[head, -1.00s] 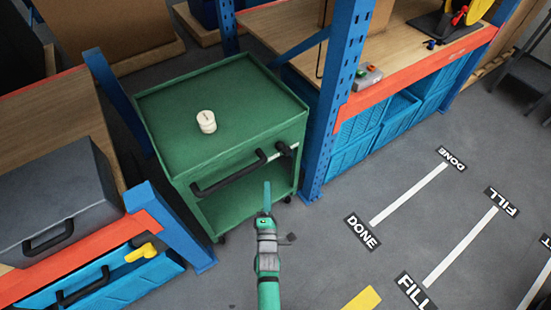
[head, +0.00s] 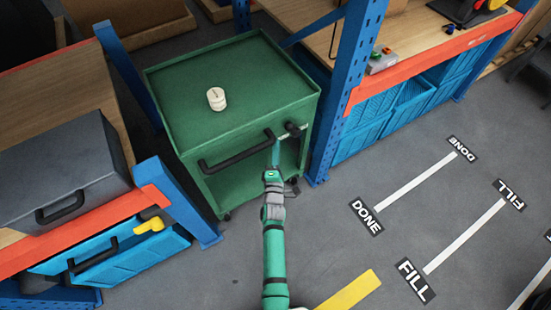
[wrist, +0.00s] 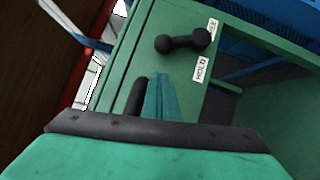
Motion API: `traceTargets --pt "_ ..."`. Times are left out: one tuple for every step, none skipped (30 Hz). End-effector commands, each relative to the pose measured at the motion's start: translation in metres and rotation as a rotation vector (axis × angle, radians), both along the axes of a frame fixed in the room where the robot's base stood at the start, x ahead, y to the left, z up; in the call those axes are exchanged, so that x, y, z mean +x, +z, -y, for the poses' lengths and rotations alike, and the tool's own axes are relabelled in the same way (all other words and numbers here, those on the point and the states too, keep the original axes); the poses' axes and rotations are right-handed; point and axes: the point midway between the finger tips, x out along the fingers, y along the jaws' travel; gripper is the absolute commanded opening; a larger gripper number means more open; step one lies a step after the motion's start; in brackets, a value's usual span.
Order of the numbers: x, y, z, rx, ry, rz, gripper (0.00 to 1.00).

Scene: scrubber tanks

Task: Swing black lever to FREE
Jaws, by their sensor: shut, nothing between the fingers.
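The black lever (head: 291,127) is on the upper front of the green cart (head: 190,160), at the right end of the cart's black push handle (head: 235,158). In the wrist view the lever (wrist: 183,42) is a short bar with rounded ends. A white HOLD label (wrist: 201,67) sits beside it, and a second, partly covered label (wrist: 212,28) is near its right end. My gripper (head: 276,148) is shut and empty, just in front of the cart below the lever. In the wrist view its green fingers (wrist: 161,98) are below the lever, apart from it.
The push handle (wrist: 137,95) is close to the left of my fingers. A blue rack post (head: 345,85) stands right of the cart. A white round object (head: 216,99) rests on the cart top. The floor at right is open, with marked lines.

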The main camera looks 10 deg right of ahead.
Motion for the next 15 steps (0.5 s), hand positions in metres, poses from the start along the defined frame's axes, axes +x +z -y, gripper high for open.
traceTargets --pt "0.01 0.002 0.002 -0.002 0.001 0.001 0.0" --pt "0.015 0.003 0.004 -0.002 0.001 0.001 0.0" --pt "0.016 0.003 0.01 -0.002 0.0 -0.001 0.0" --pt "0.018 0.004 0.013 -0.003 0.0 -0.001 0.0" --pt "0.019 0.005 0.016 -0.003 0.001 -0.001 0.0" --pt "0.022 0.006 0.02 -0.002 0.0 -0.001 0.0" --pt "0.023 0.006 0.023 -0.001 0.0 0.0 0.0" --pt "0.024 0.007 0.025 -0.002 0.001 -0.001 0.0" --pt "0.025 0.007 0.028 -0.001 0.0 0.0 0.0" --pt "0.026 0.007 0.03 -0.002 0.0 -0.001 0.0" --pt "0.027 0.008 0.032 0.0 -0.001 0.0 0.0" --pt "0.028 0.008 0.035 -0.002 -0.002 0.0 0.0" --pt "0.028 0.008 0.036 -0.001 -0.002 0.0 0.0" --pt "0.029 0.009 0.037 0.0 -0.003 0.0 0.0" --pt "0.029 0.009 0.038 0.0 -0.003 -0.001 0.0"
